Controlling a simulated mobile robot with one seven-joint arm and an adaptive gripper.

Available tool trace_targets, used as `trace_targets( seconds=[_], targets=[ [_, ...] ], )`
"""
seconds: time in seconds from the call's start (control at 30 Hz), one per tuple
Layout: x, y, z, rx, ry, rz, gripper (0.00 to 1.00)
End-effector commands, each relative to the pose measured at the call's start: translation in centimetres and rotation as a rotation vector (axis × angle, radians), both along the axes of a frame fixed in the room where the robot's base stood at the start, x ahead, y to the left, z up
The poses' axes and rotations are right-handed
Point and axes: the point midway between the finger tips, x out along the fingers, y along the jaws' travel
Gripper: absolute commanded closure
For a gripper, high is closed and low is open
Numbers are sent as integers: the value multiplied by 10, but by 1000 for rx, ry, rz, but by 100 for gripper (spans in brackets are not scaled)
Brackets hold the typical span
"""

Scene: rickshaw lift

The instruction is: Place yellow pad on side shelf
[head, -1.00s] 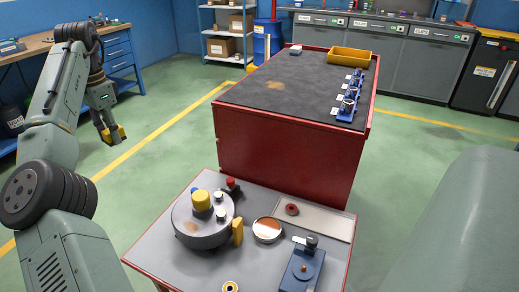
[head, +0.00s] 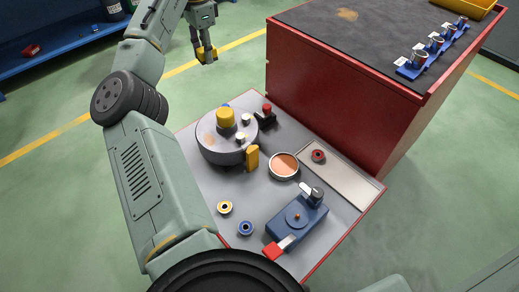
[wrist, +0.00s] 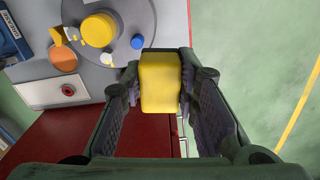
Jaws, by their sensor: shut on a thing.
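My gripper (head: 206,53) is shut on the yellow pad (wrist: 160,82), a rounded yellow block between its two fingers in the wrist view. In the head view the pad shows only as small yellow patches at the fingertips. My gripper hangs in the air beyond the far left edge of the grey side shelf (head: 205,190), apart from it. The shelf is a low grey surface with a red edge, in front of the red workbench (head: 330,110). It also shows at upper left in the wrist view (wrist: 105,85).
On the shelf stand a round grey device (head: 215,152) with a yellow knob and yellow block, a copper-coloured dish (head: 285,166), a blue fixture (head: 297,217), a pale tray (head: 345,180) and small rings. Bare shelf shows between them. Green floor (head: 60,200) is clear at left.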

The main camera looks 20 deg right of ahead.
Motion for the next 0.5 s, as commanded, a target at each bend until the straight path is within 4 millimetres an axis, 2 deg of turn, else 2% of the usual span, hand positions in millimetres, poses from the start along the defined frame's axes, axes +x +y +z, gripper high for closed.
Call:
trace_targets(
  seconds=[0.03, 0.2, 0.37, 0.5],
  targets=[
    [-5, 23, -22, 0, 3, 16, 100],
    [-35, 76, -80, -2, 4, 58, 100],
    [-80, 114, -130, -5, 2, 87, 100],
    [-129, 137, -168, -5, 2, 109, 100]
  ],
)
